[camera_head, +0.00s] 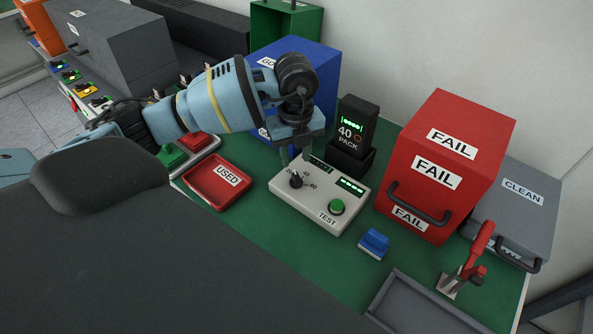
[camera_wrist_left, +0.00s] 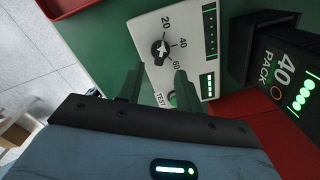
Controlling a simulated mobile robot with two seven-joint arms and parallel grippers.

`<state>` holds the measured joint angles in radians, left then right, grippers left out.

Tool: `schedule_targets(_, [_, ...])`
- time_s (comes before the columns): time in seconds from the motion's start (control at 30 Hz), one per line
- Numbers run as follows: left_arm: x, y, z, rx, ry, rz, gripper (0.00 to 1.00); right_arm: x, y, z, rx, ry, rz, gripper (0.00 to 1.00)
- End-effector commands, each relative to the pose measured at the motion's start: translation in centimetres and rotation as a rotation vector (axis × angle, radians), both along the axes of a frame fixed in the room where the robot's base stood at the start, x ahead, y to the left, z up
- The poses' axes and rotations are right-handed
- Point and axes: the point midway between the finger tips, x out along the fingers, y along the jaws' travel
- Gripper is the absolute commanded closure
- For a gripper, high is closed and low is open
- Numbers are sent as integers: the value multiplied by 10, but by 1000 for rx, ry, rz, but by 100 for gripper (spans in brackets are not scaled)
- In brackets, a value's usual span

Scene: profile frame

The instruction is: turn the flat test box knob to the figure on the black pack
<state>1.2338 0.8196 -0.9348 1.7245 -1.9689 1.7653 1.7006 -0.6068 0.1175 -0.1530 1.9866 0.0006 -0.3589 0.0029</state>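The flat test box (camera_head: 318,213) is pale, lies on the green bench, and has a black knob (camera_head: 296,180), a green TEST button and lit green bars. The wrist view shows the knob (camera_wrist_left: 160,51) with figures 20, 40 and 60 around it; I cannot tell surely which its pointer faces. The black pack (camera_head: 358,118) stands in a black holder behind the box and reads 40; it also shows in the wrist view (camera_wrist_left: 285,70). My left gripper (camera_head: 295,156) is open and empty above the box, its fingers (camera_wrist_left: 157,88) apart and short of the knob. My right gripper is not seen.
A red USED tray (camera_head: 218,181) lies left of the box. A red FAIL cabinet (camera_head: 447,160) stands to its right, a blue cabinet (camera_head: 318,70) behind. A blue block (camera_head: 374,243), a red-handled lever (camera_head: 471,262) and a grey tray (camera_head: 420,305) are at front right.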

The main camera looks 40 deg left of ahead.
Motion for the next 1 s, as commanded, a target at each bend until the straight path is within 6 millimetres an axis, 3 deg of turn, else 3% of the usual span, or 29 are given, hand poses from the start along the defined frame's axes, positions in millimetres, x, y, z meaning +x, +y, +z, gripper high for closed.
schedule_targets(0.2, [-1, 0, -36, 0, 5, -1, 65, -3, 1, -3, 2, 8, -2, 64])
schedule_targets(0.4, [-1, -1, -58, -3, 3, -1, 65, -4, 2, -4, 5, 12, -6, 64])
schedule_targets(0.8, [-1, -1, -64, -3, 1, -2, 65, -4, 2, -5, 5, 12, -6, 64])
schedule_targets(1.0, [-1, -1, -64, -3, 1, -2, 91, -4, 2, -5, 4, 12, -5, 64])
